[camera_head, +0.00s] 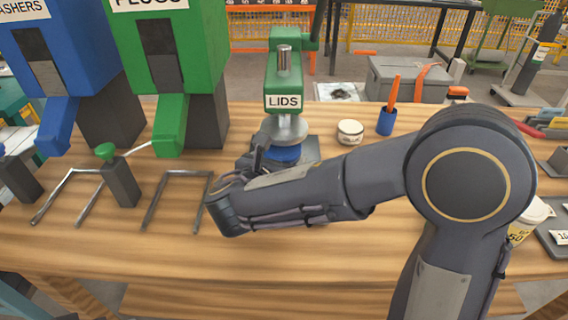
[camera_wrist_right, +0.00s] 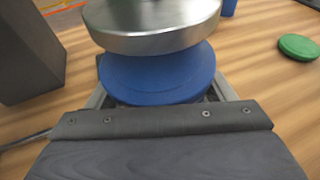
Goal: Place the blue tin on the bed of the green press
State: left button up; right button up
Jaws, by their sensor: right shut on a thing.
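The green press (camera_head: 284,85) labelled LIDS stands at the middle back of the wooden bench. The blue tin (camera_head: 284,155) is under its round metal press head (camera_head: 285,130), above or on the dark bed (camera_head: 308,147). In the right wrist view the blue tin (camera_wrist_right: 158,78) shows its flat blue top, partly covered by the metal head (camera_wrist_right: 150,22). My right gripper (camera_head: 262,160) is shut on the tin, with fingers at its two sides. Whether the tin's underside touches the bed is hidden. My left gripper is not in view.
Blue (camera_head: 60,60) and green (camera_head: 175,50) dispensers stand at the left, with metal rail frames (camera_head: 180,172) before them. A white round tin (camera_head: 350,131) and a blue cup (camera_head: 386,122) with orange sticks stand right of the press. A green disc (camera_wrist_right: 299,47) lies at right in the wrist view.

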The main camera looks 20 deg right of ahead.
jog(key=shift+w+d, duration=0.7)
jog(key=shift+w, duration=0.25)
jog(key=shift+w+d+f, duration=0.15)
jog(key=shift+w+f, duration=0.05)
jog(key=shift+w, duration=0.05)
jog(key=shift+f+b, duration=0.5)
jog(key=shift+f, duration=1.05)
jog(key=shift+f, duration=0.1)
jog(key=shift+f, duration=0.15)
jog(key=o, duration=1)
